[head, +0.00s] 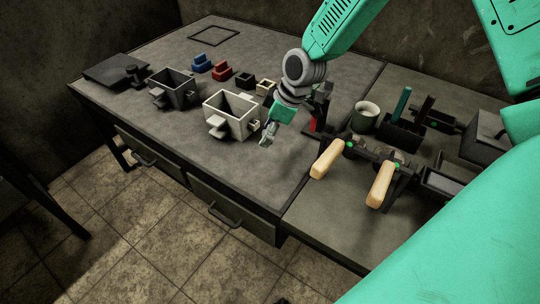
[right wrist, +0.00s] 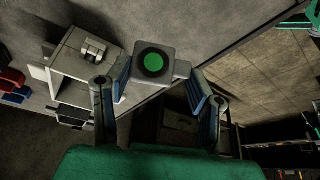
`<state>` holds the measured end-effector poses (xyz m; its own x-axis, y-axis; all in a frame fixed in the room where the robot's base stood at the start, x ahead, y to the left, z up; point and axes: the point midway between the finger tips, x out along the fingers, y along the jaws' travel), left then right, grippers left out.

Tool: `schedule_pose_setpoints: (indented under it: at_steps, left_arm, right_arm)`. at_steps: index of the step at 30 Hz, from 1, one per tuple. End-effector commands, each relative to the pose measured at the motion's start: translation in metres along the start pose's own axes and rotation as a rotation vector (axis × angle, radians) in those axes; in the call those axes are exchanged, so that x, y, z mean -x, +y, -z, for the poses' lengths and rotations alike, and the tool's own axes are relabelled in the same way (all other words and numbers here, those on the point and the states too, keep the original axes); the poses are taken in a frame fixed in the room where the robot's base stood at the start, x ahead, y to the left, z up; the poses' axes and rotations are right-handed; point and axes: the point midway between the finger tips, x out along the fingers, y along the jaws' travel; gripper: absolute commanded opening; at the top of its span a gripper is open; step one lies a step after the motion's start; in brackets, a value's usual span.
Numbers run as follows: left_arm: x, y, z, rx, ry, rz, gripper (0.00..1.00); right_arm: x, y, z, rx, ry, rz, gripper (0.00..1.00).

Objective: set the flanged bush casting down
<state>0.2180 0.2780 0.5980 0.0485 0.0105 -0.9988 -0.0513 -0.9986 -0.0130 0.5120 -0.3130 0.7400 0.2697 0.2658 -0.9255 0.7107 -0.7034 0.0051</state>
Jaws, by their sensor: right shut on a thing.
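My right gripper (head: 268,133) reaches in from the top and hangs by the right side of a pale open box (head: 243,123) on the dark table. In the right wrist view, its two fingers (right wrist: 161,76) are closed on a grey block-like casting (right wrist: 174,71) with a round green centre on its face. A short tab sticks out on the casting's right side. In the head view the casting is small and mostly hidden by the fingers. I cannot tell whether it touches the table. My left gripper is not in view.
A dark open box (head: 181,101), a blue block (head: 203,63) and a red block (head: 222,72) stand left of the pale box.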

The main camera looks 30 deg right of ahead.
Motion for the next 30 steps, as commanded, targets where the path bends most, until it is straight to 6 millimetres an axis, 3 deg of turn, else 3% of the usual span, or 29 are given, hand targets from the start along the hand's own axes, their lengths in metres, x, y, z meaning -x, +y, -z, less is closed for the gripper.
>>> schedule_pose_setpoints:
  at_steps: [4,17,18,30]
  left_arm:
    - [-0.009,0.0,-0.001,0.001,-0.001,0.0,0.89]
    - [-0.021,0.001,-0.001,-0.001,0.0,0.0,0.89]
    - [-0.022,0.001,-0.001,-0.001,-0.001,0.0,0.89]
    - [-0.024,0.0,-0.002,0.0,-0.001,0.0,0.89]
  right_arm:
    - [-0.03,0.004,-0.017,-0.006,0.003,0.008,0.17]
    - [-0.074,0.006,-0.036,-0.008,0.006,0.009,0.17]
    - [-0.076,0.005,-0.036,-0.007,0.005,0.008,0.12]
    - [-0.081,0.006,-0.04,-0.008,0.007,0.01,0.12]
